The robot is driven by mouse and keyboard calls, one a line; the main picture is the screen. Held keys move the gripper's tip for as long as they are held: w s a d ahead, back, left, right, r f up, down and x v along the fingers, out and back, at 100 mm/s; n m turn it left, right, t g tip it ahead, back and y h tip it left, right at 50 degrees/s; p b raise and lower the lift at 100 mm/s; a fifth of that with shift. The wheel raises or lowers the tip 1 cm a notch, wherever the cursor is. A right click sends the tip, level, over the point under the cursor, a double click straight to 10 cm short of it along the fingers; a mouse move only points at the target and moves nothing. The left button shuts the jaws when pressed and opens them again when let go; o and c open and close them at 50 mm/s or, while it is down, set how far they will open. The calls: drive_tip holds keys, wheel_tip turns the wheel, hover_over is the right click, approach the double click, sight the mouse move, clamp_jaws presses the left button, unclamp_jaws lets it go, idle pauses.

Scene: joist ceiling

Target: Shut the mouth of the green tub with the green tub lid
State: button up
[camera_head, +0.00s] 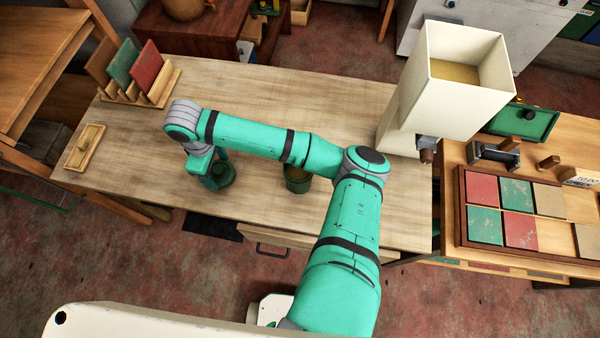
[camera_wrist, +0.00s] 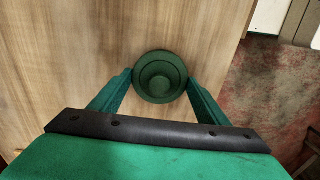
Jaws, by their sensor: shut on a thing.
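The green tub (camera_head: 298,182) stands on the wooden table near its front edge, partly hidden behind my arm. My gripper (camera_head: 214,178) is to the left of the tub, pointing down over the table. It is shut on the dark green, round green tub lid (camera_wrist: 160,70). In the wrist view the lid lies between the two fingertips of my gripper (camera_wrist: 160,82), its round raised middle facing the camera. Whether the lid touches the table is not clear.
The wooden table (camera_head: 330,100) is mostly bare. A tall cream hopper (camera_head: 450,90) stands at the right end. A tile tray (camera_head: 520,210) is on the adjoining table.

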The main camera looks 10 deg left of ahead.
drive_tip(key=shift+r, duration=1.45)
drive_tip(key=shift+r, duration=2.5)
